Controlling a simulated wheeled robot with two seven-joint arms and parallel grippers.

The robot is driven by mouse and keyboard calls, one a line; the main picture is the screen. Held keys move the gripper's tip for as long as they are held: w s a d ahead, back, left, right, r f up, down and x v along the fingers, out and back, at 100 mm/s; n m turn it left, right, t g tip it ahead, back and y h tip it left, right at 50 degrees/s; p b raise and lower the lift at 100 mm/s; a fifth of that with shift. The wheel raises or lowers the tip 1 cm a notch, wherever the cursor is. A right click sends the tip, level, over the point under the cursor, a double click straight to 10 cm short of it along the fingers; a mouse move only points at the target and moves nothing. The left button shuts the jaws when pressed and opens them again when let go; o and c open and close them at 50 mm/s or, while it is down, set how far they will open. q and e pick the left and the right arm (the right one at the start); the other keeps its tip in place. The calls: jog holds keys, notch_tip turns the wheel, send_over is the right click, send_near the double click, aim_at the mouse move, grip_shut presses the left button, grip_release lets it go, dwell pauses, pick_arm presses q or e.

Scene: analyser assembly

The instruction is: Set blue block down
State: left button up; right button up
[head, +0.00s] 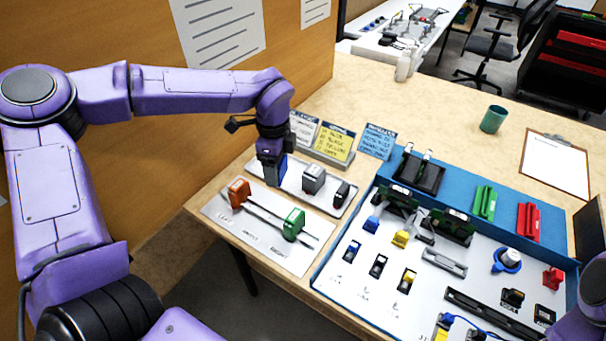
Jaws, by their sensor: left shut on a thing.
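My left gripper (271,168) reaches down from above the left end of a pale grey tray (296,194). It is shut on a blue block (282,170), which shows partly beside and behind the fingers. The block is upright, at or just over the tray; I cannot tell whether it touches the tray floor. A grey block (314,178) and a small dark block (341,193) stand to its right in the same tray. My right gripper is out of view; only a purple part of that arm shows at the bottom right corner.
In front lies a white labelled board (228,222) with an orange block (239,191) and a green block (294,224) on rods. Note cards (335,143) stand behind the tray. A blue-edged parts panel (331,262) fills the right. A green cup (493,119) stands farther back.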

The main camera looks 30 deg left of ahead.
pick_arm(q)
jog(key=shift+w+a+n, duration=0.15)
jog(key=shift+w+n, duration=0.1)
jog(key=shift+n, duration=0.15)
jog(key=w+a+f+p, duration=0.1)
jog(key=w+a+f, duration=0.1)
jog(key=w+f, duration=0.1)
jog(key=w+a+f+p, duration=0.2)
jog(key=w+f, duration=0.1)
jog(key=w, duration=0.1)
jog(key=w+a+f+p, duration=0.1)
jog(key=w+a+f, duration=0.1)
jog(key=w+f, duration=0.1)
jog(key=shift+w+a+f+p, duration=0.1)
jog(key=shift+w+f+p, duration=0.2)
jog(key=shift+w, duration=0.5)
notch_tip(320, 180, down, 2)
jog(key=shift+f, duration=0.25)
jog(key=shift+w+f, duration=0.15)
jog(key=shift+f, duration=0.25)
